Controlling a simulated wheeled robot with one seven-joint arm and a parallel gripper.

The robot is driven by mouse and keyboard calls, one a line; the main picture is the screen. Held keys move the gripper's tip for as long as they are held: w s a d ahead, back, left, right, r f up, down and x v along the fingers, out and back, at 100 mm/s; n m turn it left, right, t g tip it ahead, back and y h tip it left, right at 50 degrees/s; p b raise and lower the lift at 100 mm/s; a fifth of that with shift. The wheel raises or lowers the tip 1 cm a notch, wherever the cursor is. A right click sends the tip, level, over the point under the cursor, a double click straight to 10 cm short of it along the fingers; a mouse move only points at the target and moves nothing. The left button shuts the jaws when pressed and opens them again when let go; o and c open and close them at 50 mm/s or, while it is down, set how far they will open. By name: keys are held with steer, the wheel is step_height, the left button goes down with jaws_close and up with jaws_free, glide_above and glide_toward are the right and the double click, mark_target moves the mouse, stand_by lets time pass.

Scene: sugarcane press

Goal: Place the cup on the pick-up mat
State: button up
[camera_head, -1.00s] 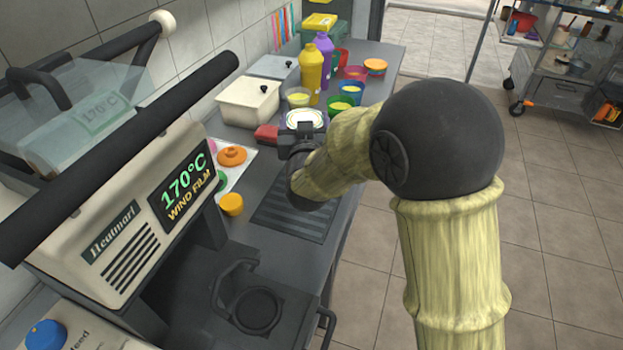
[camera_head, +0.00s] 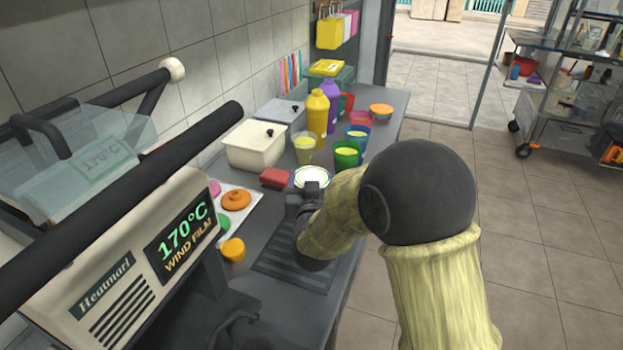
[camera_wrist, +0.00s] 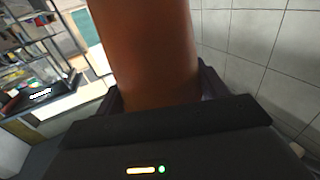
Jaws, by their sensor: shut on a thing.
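My gripper (camera_head: 308,188) is shut on the cup. In the wrist view the cup (camera_wrist: 150,50) is a brown-orange cylinder standing up from between the jaws. In the head view a round white top with a green ring (camera_head: 312,176) shows just beyond the jaws and seems to be the cup's; its side is hidden there. A dark ribbed mat (camera_head: 275,262) lies on the counter under my forearm, nearer than the gripper, partly covered by the arm. I cannot tell how high the cup is above the counter.
The Heatmarl sealing machine (camera_head: 130,260) stands at the left front. A red sponge (camera_head: 275,178), a white tub (camera_head: 255,147), filled cups (camera_head: 347,153) and a yellow bottle (camera_head: 317,112) stand behind the gripper. A lid tray (camera_head: 237,210) and an orange-yellow piece (camera_head: 232,249) lie left of the mat.

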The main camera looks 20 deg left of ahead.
steer(key=shift+f, duration=0.95)
steer(key=shift+f, duration=1.75)
steer(key=shift+f+b, duration=0.15)
steer(key=shift+b, duration=0.25)
steer(key=o, duration=1.8)
steer(key=shift+s, duration=0.1)
steer(key=v, duration=1.2)
steer(key=shift+b, duration=0.45)
